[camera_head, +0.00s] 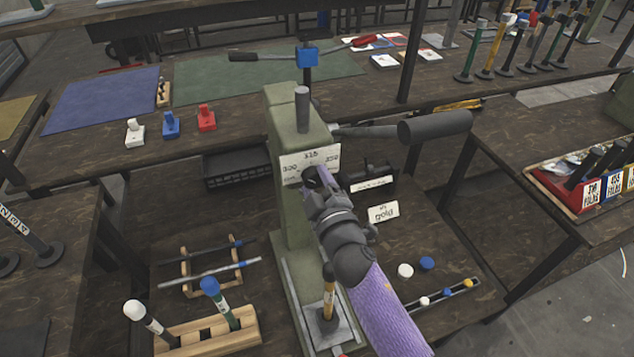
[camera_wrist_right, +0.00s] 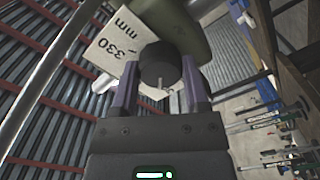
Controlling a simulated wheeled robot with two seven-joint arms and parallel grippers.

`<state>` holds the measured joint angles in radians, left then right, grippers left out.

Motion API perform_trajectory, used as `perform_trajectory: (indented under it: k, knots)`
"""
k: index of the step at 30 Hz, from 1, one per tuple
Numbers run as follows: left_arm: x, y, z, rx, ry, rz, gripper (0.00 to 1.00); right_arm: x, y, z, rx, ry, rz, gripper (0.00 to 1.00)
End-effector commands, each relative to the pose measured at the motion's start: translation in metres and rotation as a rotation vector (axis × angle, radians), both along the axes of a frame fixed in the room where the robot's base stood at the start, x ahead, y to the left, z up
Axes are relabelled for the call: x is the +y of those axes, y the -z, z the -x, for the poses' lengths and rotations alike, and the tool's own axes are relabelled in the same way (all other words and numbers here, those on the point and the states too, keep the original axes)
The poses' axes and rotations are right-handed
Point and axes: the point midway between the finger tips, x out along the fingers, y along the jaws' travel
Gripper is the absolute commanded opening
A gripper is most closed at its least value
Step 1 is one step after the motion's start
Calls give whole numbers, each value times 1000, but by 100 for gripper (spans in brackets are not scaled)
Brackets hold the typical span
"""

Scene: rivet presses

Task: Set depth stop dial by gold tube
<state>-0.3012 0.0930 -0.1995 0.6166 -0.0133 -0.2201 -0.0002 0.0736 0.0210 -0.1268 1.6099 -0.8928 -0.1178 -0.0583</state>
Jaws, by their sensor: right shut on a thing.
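The green rivet press (camera_head: 290,215) stands in the middle of the bench. A white scale plate (camera_head: 297,163) with small numbers is on its front; in the right wrist view the plate (camera_wrist_right: 108,50) shows "330" and "mm". A gold tube (camera_head: 328,298) stands upright on the press base. A white card (camera_head: 383,212) reads "gold". My left gripper is not in view.
The press's long dark lever (camera_head: 435,126) sticks out right, above my right arm. A wooden rack (camera_head: 245,333) with tools stands front left. White and blue caps (camera_head: 405,270) lie right of my arm. A dark bin (camera_head: 238,170) sits behind the press, to the left.

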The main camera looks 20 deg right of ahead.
Motion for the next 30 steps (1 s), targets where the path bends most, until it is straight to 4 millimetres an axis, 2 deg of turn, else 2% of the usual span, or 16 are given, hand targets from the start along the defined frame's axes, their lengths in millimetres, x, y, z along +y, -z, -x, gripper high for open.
perform_trajectory:
  k: [12,30]
  knots:
    - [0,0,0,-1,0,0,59,0,0,0,-5,0,198,0]
    - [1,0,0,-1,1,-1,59,0,1,0,-6,0,232,0]
